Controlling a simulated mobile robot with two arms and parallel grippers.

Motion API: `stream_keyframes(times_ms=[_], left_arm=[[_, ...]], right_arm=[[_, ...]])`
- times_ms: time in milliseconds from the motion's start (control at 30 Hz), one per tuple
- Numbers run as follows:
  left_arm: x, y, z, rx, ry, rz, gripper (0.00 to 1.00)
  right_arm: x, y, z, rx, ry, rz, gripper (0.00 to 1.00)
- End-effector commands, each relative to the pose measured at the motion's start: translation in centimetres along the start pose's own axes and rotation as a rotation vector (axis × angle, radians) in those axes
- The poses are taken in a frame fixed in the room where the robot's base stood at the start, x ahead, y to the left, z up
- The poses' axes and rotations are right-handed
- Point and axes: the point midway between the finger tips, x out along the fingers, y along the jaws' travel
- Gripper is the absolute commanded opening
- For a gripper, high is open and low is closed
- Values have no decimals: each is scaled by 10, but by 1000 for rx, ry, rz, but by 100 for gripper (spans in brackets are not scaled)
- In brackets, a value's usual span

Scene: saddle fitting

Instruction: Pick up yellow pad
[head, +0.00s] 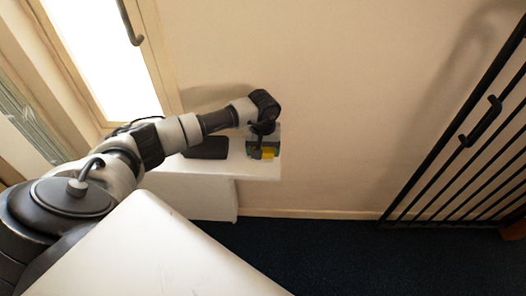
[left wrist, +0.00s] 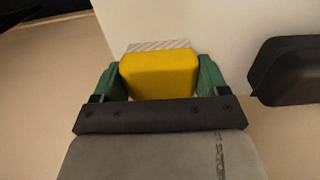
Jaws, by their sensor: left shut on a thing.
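The yellow pad (left wrist: 158,75) sits between the two green fingers of my left gripper (left wrist: 158,82) in the left wrist view, and the fingers are shut on its sides. In the head view the yellow pad (head: 267,153) shows small at the end of my left arm, over the right end of a white ledge. My left gripper (head: 262,150) points down there. I cannot tell whether the pad still touches the surface below. A pale striped piece (left wrist: 158,46) shows just beyond the pad. My right gripper is not in view.
A dark block (head: 206,148) lies on the white ledge (head: 210,166) left of the gripper; it also shows in the left wrist view (left wrist: 288,70). The wall is close behind. A black barred rack (head: 470,140) stands at the right. The dark floor between is clear.

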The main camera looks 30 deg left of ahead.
Motion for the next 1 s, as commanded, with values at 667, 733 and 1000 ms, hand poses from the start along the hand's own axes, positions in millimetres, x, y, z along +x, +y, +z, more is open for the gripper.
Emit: stream_keyframes(times_ms=[667, 733, 1000], left_arm=[[-74, 46, 26, 7, 3, 4, 50], [-83, 60, 34, 6, 3, 4, 50], [-106, 94, 55, 2, 0, 1, 50]], right_arm=[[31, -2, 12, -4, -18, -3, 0], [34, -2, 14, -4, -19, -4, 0], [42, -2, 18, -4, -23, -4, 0]])
